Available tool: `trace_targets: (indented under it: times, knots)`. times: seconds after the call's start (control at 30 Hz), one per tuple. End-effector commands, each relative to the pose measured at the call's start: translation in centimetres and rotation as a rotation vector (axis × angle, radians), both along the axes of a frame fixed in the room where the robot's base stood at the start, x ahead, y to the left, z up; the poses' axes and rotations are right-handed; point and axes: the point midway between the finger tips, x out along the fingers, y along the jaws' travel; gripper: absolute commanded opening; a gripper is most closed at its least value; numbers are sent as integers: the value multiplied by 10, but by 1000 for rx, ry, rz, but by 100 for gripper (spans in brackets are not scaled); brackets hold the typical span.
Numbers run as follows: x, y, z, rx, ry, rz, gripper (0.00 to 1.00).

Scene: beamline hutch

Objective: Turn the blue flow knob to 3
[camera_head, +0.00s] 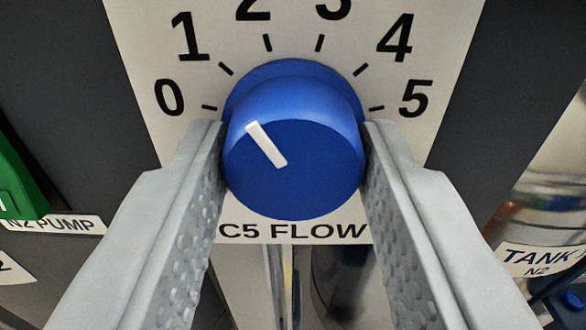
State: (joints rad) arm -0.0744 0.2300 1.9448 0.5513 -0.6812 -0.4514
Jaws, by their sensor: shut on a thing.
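The blue flow knob (310,175) is in the middle of the camera view, on a white dial plate (150,60) marked 0 to 5. The label below reads "C5 FLOW" (293,231). My gripper (293,150) is shut on the knob, with one grey finger at its left side and one at its right. The top of the numerals 2 and 3 is cut off by the picture edge.
A green part (20,180) with an "N2 PUMP" label (55,222) is at the left edge. A shiny tank (550,205) with a "TANK N2" label (540,260) is at the right. Dark panel surface flanks the plate.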

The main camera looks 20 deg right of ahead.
Motion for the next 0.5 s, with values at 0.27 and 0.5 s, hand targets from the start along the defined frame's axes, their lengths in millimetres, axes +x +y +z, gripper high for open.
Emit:
trace_targets:
  times: [0.27,0.5]
  knots:
    - [0,1,-1,252,-65,0,14]
    - [0,1,-1,460,-121,0,14]
